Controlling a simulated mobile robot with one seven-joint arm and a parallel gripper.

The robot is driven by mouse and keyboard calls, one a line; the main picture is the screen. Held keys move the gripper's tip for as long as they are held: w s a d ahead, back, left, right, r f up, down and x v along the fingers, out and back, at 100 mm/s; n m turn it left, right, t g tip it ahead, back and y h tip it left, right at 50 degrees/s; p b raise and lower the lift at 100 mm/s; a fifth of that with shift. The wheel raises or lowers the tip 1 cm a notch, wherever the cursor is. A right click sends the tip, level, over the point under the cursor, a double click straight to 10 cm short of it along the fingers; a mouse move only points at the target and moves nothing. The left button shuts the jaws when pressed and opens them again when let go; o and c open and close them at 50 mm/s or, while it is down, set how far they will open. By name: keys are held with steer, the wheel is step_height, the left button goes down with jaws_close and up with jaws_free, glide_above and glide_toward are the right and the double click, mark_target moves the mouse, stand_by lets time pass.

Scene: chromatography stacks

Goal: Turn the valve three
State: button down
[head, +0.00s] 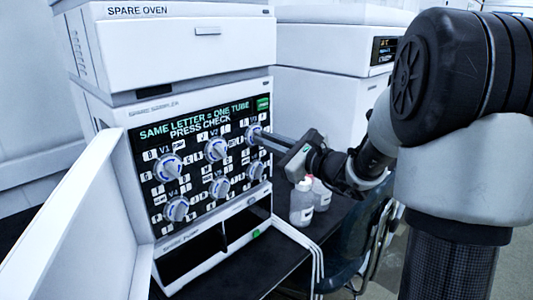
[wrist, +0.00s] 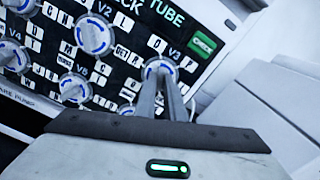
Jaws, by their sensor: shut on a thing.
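Valve three, labelled V3, is a round white knob with a blue ring (head: 252,131) at the top right of the black valve panel. In the wrist view its knob (wrist: 160,68) sits at the fingertips. My gripper (head: 262,137) reaches in from the right, its two long fingers shut on the knob. In the wrist view the gripper (wrist: 161,84) shows its fingers converging on the knob and covering its lower part. The exact angle of the knob's pointer is hard to read.
Other knobs sit close by: V2 (head: 215,149) to the left and one below (head: 256,170). A green CHECK button (wrist: 202,45) is at the panel's upper right. White bottles (head: 301,204) stand on the dark bench below my arm. A white panel (head: 75,225) rises at left.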

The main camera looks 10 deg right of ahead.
steer(key=shift+f+n+b, duration=0.15)
steer(key=shift+n+b, duration=0.35)
steer(key=shift+b, duration=0.15)
steer(key=c, duration=1.8)
jaws_free()
steer(key=shift+c, duration=0.2)
steer(key=shift+s, duration=0.1)
steer(key=v, duration=1.7)
steer(key=shift+p, duration=0.4)
steer(key=shift+s+d, duration=0.1)
